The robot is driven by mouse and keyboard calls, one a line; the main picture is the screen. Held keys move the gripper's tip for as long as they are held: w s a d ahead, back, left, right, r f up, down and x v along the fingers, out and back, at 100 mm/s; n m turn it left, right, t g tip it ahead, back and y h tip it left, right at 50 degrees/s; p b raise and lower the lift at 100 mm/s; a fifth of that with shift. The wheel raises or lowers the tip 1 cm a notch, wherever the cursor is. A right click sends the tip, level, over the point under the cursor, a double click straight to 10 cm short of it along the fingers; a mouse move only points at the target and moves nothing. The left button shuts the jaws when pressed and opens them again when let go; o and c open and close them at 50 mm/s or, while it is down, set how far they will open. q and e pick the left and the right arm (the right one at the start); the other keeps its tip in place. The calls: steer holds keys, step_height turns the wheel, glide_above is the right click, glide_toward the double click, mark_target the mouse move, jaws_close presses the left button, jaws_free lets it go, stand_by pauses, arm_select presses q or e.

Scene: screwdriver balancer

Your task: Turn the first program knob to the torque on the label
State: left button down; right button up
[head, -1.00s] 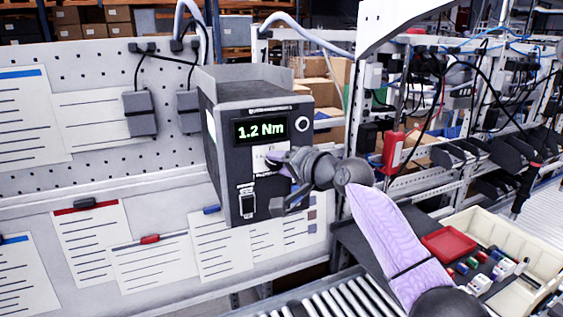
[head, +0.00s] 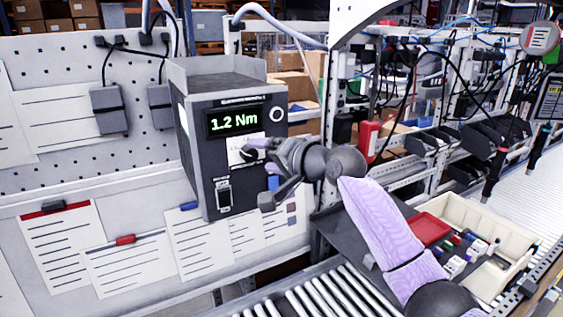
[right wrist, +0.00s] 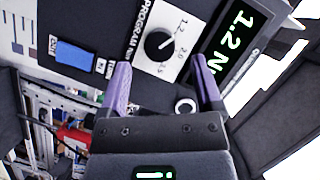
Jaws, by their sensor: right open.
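The dark controller box (head: 205,165) hangs on the bench wall, its green display (head: 234,121) reading 1.2 Nm. The display also shows partly in the right wrist view (right wrist: 236,42). The black program knob (right wrist: 159,45) is on a white dial plate marked 1.2, 2.0 and 2.5. Its white pointer line is near the 1.2 side. My right gripper (right wrist: 160,63) is open, its two purple fingers apart, with the tips just short of the knob on either side. In the head view my right gripper (head: 260,170) partly covers the dial. My left gripper is out of view.
A blue switch (right wrist: 76,55) and a round silver button (right wrist: 186,105) lie close to the fingers. Paper sheets (head: 60,245) hang on the wall at left. A cream tray (head: 515,240) with a red bin (head: 430,229) stands at right beside a roller conveyor (head: 325,295).

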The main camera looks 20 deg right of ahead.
steer(key=b+v, duration=0.2)
steer(key=v, duration=0.5)
steer(key=shift+f, duration=0.1)
